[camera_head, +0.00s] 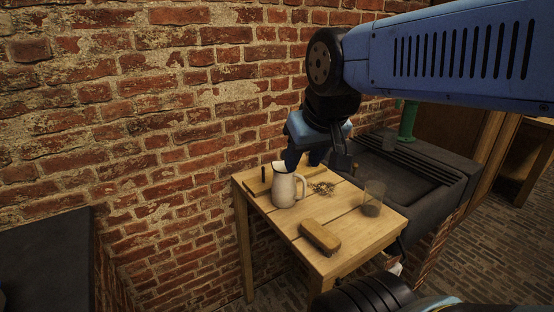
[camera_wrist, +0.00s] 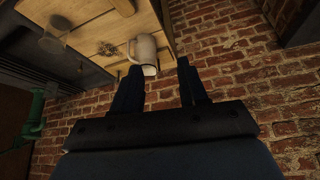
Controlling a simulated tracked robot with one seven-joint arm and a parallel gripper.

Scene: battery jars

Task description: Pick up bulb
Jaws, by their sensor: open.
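I cannot make out a bulb for certain in either view. My gripper (camera_head: 304,160) hangs over the back of the small wooden table (camera_head: 290,228), behind a white mug (camera_head: 285,190). In the wrist view my gripper (camera_wrist: 160,70) is open, its two dark fingers apart with nothing held between them. The mug (camera_wrist: 146,52) appears beyond the fingertips there. A clear glass (camera_head: 374,196) with something dark at its bottom stands at the table's right side. A small pile of bits (camera_head: 322,188) lies between mug and glass; its details are too small to tell.
A wooden brush or block (camera_head: 320,236) lies near the table's front edge. A small dark upright item (camera_head: 264,173) stands at the back left. A brick wall (camera_head: 140,130) closes off the back. A dark stone sink (camera_head: 405,175) and green pump (camera_head: 408,122) stand to the right.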

